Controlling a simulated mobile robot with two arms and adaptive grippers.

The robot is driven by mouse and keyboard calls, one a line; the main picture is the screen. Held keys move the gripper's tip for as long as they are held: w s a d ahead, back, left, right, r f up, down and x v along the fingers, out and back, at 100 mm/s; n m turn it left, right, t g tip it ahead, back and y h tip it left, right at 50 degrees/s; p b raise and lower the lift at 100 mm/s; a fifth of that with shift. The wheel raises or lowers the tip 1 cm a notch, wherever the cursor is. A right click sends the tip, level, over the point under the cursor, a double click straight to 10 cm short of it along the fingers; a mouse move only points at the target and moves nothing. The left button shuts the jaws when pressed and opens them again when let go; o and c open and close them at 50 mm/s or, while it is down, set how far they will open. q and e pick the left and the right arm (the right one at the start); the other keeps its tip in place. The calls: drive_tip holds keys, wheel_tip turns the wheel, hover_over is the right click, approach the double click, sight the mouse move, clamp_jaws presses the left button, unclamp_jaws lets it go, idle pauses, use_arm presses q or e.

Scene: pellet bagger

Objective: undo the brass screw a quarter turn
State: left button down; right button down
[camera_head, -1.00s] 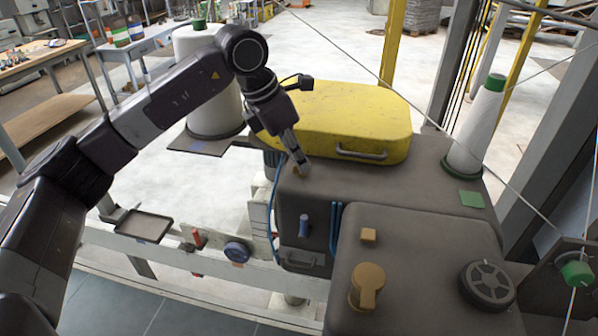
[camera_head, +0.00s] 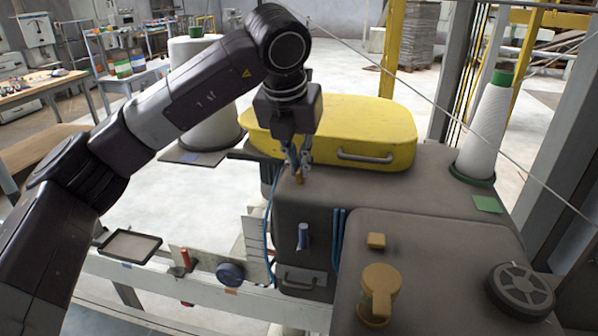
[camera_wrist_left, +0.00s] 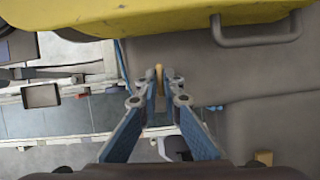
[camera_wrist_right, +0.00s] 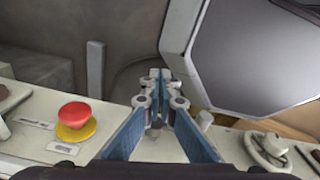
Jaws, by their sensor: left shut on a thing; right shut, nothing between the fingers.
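The brass screw (camera_head: 299,178) is a small upright brass piece at the back left corner of the dark grey machine housing, in front of the yellow cover. My left gripper (camera_head: 298,166) points down over it and is shut on it. In the left wrist view the screw (camera_wrist_left: 159,74) shows as a thin brass piece between the fingertips; its lower part and slot cannot be made out. My right gripper (camera_wrist_right: 160,82) shows only in the right wrist view; it is shut and empty above a pale panel.
The yellow cover (camera_head: 340,130) with its handle stands close behind the left gripper. A brass block (camera_head: 376,240), a larger brass knob (camera_head: 378,293) and a dark handwheel (camera_head: 521,290) are on the front housing. A red button (camera_wrist_right: 74,114) is left of the right gripper.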

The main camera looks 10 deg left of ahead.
use_arm(q)
drive_tip(key=shift+r+n, duration=0.1)
drive_tip(key=shift+n, duration=0.4)
drive_tip(key=c, duration=2.1)
unclamp_jaws()
drive_tip(key=v, duration=1.2)
drive_tip(key=shift+d, duration=0.25)
drive_tip(key=shift+w, duration=0.1)
